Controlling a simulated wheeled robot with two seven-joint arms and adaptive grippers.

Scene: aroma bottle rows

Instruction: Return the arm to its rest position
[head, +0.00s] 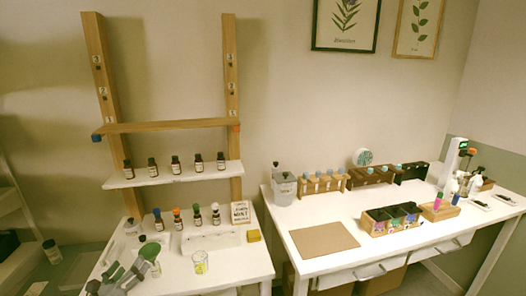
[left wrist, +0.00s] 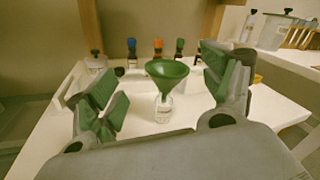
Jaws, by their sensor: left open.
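My left gripper (head: 122,274) is low at the left of the head view, over the front left of the small white table. Its two green-padded fingers are spread apart in the left wrist view (left wrist: 163,92), with nothing held between them. Ahead of the fingers, a green funnel (left wrist: 167,70) stands in a small clear glass bottle (left wrist: 163,108). The funnel also shows beside the gripper in the head view (head: 150,251). I cannot tell the exact gap between fingers and funnel. My right gripper is not in view.
Dropper bottles with coloured caps (head: 178,219) stand behind on the small table (head: 228,266). A clear beaker (head: 200,262) and a yellow block (head: 254,236) are to the right. A wooden rack with a white shelf (head: 175,178) rises behind. A second table (head: 380,238) holds several racks.

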